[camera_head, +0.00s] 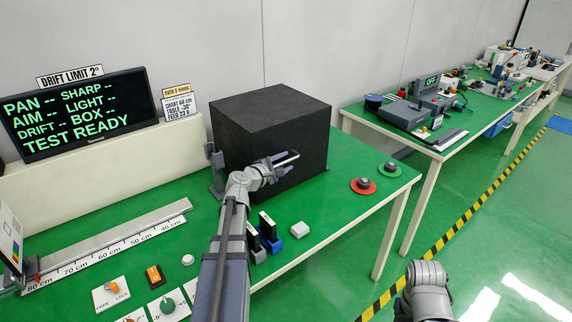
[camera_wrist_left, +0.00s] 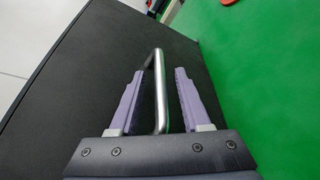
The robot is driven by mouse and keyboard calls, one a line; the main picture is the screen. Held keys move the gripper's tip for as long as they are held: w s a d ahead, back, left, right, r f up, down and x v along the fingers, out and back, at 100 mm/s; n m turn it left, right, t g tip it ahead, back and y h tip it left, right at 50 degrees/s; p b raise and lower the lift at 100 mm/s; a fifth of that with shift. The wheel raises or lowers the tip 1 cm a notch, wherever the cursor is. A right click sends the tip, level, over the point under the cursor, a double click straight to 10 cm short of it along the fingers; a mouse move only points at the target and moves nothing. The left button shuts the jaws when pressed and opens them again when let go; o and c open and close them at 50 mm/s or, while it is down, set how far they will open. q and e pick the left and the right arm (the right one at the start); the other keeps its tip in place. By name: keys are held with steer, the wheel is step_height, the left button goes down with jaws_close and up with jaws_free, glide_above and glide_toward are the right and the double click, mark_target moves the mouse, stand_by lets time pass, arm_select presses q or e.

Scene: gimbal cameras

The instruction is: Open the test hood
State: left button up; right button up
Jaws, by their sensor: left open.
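The test hood is a black box (camera_head: 262,118) standing on the green bench in the head view. Its dark face (camera_wrist_left: 75,70) fills the left of the left wrist view. A silver bar handle (camera_wrist_left: 159,88) is on that face. My left gripper (camera_wrist_left: 163,75) is open, with its two purple fingers on either side of the handle. Gaps show between the fingers and the bar. In the head view my left gripper (camera_head: 275,168) is at the front face of the hood, and the handle (camera_head: 288,160) partly shows. My right arm shows at the lower right, its fingers out of view.
A red round base (camera_head: 363,186) and a green one (camera_head: 390,170) stand right of the hood. A screen (camera_head: 75,113) reads TEST READY. A second bench stands at the right.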

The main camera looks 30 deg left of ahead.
arm_select(q)
steer(key=shift+w+f, duration=0.1)
steer(key=shift+w, duration=0.45)
jaws_close()
stand_by(1.0)
